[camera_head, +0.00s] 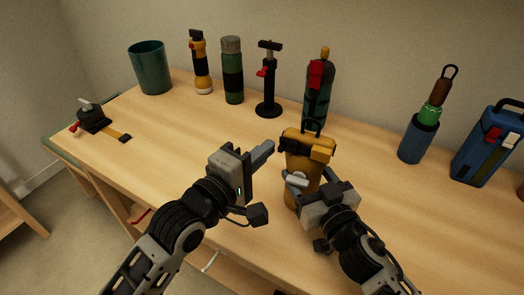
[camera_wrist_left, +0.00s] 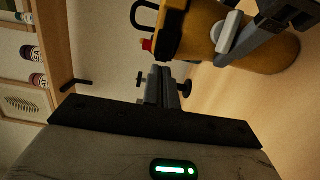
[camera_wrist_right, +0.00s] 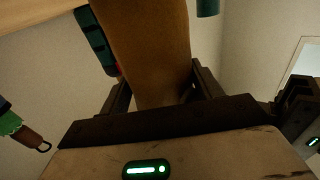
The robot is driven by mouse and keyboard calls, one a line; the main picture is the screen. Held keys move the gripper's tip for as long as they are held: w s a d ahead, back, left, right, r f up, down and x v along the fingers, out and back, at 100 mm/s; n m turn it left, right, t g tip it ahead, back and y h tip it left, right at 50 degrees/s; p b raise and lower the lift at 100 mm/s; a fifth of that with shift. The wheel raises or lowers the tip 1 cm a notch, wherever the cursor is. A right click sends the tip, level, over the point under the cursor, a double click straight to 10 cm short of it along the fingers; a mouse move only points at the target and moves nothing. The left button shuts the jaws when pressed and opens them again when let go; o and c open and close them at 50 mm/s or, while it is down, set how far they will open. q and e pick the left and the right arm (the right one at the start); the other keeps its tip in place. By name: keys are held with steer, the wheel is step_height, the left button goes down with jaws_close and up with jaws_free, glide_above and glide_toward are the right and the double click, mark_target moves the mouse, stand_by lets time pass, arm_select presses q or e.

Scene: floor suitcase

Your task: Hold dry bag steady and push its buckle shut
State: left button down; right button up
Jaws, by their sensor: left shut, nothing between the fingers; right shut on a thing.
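The dry bag (camera_head: 299,166) is a yellow-orange upright bag with a black band, a black loop handle and a yellow block on top. It stands near the front edge of the wooden table. In the left wrist view, the bag (camera_wrist_left: 267,52) shows a small red part (camera_wrist_left: 147,45) by its black top, probably on the buckle. My right gripper (camera_head: 306,184) is shut on the bag's body; its fingers flank the bag in the right wrist view (camera_wrist_right: 162,90). My left gripper (camera_head: 266,150) is shut and empty, left of the bag's top and apart from it.
Along the back stand a teal cup (camera_head: 149,70), a flashlight (camera_head: 201,65), a green bottle (camera_head: 232,72), a black pump-like stand (camera_head: 268,85) and a dark green bottle (camera_head: 319,100). A black clamp-like device (camera_head: 93,119) lies left. A blue case (camera_head: 487,148) stands right. The left-middle table is clear.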

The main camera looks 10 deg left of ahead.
arm_select(q)
steer(key=shift+s+d, duration=0.15)
steer(key=shift+d, duration=0.55)
steer(key=shift+s+d, duration=0.15)
steer(key=shift+d, duration=0.55)
steer(key=s+a, duration=0.8)
steer(key=shift+a, duration=0.3)
arm_select(e)
steer(key=o, duration=1.3)
